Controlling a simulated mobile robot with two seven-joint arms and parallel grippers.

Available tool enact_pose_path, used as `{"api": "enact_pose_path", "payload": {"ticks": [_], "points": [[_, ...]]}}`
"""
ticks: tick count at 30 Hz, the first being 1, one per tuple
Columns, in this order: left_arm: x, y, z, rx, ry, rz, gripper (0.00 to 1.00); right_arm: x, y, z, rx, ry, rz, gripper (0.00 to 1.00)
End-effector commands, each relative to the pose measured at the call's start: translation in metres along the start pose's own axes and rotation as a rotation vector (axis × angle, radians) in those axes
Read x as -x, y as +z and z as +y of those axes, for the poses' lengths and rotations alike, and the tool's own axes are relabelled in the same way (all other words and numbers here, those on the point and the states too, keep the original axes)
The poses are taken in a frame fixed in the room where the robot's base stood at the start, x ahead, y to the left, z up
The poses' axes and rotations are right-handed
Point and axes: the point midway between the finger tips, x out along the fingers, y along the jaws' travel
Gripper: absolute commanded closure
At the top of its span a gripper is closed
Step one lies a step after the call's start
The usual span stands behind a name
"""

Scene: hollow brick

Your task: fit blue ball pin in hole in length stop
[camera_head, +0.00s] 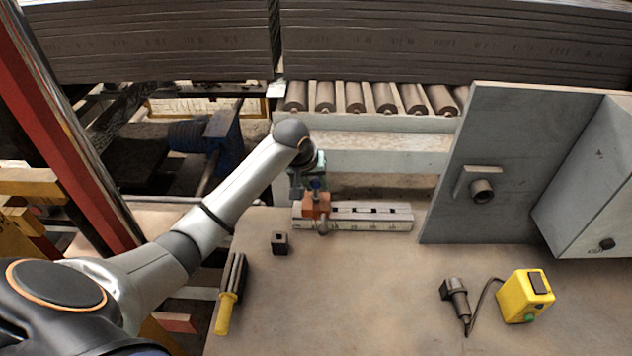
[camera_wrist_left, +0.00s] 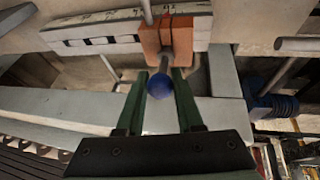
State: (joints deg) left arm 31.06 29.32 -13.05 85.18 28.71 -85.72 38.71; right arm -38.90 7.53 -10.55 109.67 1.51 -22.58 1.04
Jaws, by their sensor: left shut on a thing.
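The length stop is an orange block (camera_head: 316,205) on a pale slotted rail (camera_head: 380,217) at the table's back edge. It also shows at the top of the left wrist view (camera_wrist_left: 167,36). My left gripper (camera_head: 308,182) is over the block, shut on the blue ball pin (camera_head: 316,185). In the left wrist view the pin's blue ball (camera_wrist_left: 160,86) is between the two green fingers (camera_wrist_left: 159,82), its grey shank running to the orange block. I cannot tell how deep the shank is in the hole. My right gripper is out of view.
A small dark square block (camera_head: 280,243) and a yellow-handled tool (camera_head: 229,295) lie at the left. A grey upright panel (camera_head: 490,165) stands at the right. A yellow box (camera_head: 525,295) with a corded tool (camera_head: 456,298) lies at front right. The middle table is clear.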

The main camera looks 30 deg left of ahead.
Motion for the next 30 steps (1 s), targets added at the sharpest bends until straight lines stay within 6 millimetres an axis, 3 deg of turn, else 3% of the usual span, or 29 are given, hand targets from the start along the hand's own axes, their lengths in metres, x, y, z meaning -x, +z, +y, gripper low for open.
{"api": "enact_pose_path", "payload": {"ticks": [16,17,25,30], "points": [[-0.0039,0.0018,-0.0008,0.0,0.0,0.0,1.0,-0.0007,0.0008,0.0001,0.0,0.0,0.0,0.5],[-0.0039,0.0018,-0.0008,0.0,0.0,0.0,0.62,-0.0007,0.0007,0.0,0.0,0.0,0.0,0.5],[-0.0038,0.0018,-0.0007,0.0,0.0,0.0,0.32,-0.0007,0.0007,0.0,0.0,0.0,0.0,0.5],[-0.0038,0.0018,-0.0007,0.0,0.0,0.0,0.29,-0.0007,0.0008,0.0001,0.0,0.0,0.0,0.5]]}}
